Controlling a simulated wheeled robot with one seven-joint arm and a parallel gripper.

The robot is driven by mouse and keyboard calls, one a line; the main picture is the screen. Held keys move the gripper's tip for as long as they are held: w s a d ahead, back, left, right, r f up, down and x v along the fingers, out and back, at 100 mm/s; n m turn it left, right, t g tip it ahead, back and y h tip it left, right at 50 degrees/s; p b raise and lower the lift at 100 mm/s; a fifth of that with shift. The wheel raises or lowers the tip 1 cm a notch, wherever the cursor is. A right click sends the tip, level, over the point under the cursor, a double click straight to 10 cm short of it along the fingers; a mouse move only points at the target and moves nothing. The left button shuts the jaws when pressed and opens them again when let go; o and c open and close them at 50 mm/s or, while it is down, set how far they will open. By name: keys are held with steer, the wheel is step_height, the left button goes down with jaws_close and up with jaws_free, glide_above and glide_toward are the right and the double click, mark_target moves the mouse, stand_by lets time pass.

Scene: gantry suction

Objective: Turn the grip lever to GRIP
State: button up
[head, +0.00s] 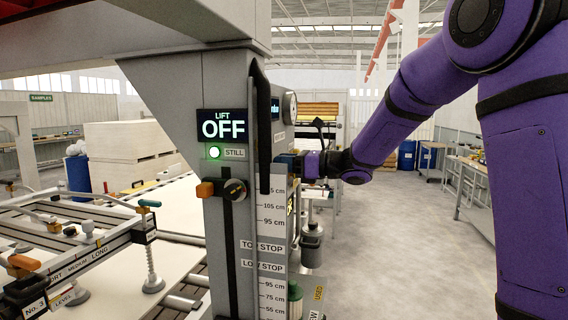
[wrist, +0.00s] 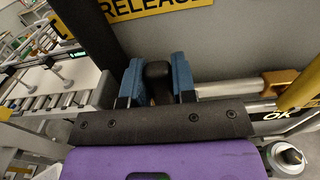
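The grip lever's black knob (wrist: 158,82) sits between the two blue fingertips of my gripper (wrist: 158,86) in the wrist view. Both fingertips appear to press against its sides. A silver rod runs right from beside the fingers to a brass-coloured fitting (wrist: 279,82). A yellow RELEASE label (wrist: 150,8) is above the knob, cut off by the frame edge. No GRIP label is readable. In the head view my gripper (head: 290,164) reaches the right side of the grey column (head: 229,100); the lever is hidden there.
The column's display (head: 222,126) reads LIFT OFF, with a green lamp (head: 214,152) marked STILL. A long black bar (head: 263,130) stands upright beside my gripper. A suction frame (head: 75,245) is at left.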

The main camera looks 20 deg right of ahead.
jaws_close()
steer(key=shift+w+d, duration=0.1)
steer(key=shift+w, duration=0.05)
steer(key=m, duration=0.1)
steer(key=w+m, duration=0.1)
steer(key=m, duration=0.1)
steer(key=shift+w+d+f, duration=0.15)
steer(key=shift+d, duration=0.25)
steer(key=shift+w+d+f+m, duration=0.2)
steer(key=shift+w+m, duration=0.1)
steer(key=shift+m, duration=0.45)
steer(key=shift+w+d+f+m, duration=0.2)
steer(key=shift+w+m, duration=0.15)
steer(key=shift+m, duration=0.35)
steer(key=shift+w+d+f+m, duration=0.2)
steer(key=shift+w+m, duration=0.1)
steer(key=shift+m, duration=0.45)
steer(key=o, duration=0.8)
jaws_free()
